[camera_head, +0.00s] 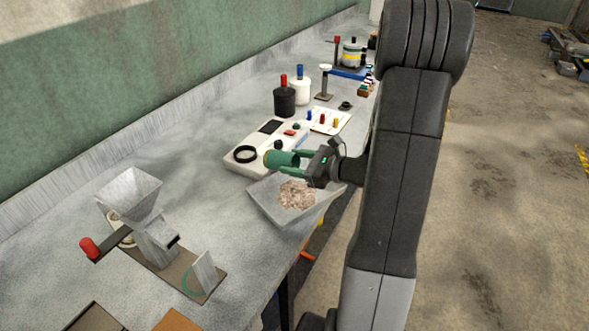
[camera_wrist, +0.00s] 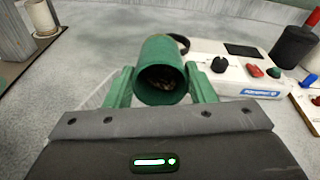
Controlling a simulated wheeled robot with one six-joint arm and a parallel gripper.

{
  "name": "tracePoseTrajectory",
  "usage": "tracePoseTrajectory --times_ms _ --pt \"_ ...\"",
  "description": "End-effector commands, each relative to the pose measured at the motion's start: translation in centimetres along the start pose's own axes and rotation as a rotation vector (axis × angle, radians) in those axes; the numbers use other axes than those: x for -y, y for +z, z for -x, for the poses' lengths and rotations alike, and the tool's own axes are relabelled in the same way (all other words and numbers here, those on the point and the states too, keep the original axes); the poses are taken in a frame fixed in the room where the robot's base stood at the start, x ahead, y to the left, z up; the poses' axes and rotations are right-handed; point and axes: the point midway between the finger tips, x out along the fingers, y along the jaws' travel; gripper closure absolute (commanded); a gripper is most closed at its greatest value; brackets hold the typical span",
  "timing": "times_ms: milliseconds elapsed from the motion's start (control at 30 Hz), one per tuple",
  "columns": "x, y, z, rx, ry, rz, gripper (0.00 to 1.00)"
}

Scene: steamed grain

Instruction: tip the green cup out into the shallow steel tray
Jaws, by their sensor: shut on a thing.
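The green cup (camera_head: 283,159) is held lying roughly on its side above the tray. In the wrist view the cup (camera_wrist: 160,55) shows its dark round mouth facing the camera, with some brownish grain inside. My gripper (camera_head: 304,161) is shut on the cup, with a green finger on each side of it; it also shows in the wrist view (camera_wrist: 161,88). The shallow steel tray (camera_head: 262,204) sits at the front edge of the bench below the cup. A heap of pinkish-brown grain (camera_head: 297,196) lies in it. No falling grain is visible.
A white device (camera_head: 241,159) with a black ring stands just behind the tray. A mill with a steel hopper (camera_head: 130,193) stands at the left. Black (camera_head: 284,101) and white (camera_head: 300,91) bottles stand farther back. The bench between mill and tray is clear.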

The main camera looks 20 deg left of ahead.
Motion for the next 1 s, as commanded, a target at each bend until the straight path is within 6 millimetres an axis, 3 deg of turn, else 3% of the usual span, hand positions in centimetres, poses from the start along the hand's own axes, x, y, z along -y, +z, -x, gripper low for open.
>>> tracePoseTrajectory --times_ms 1000 --pt "-0.1 -0.6 1.1 0.421 -0.079 0.001 0.76"
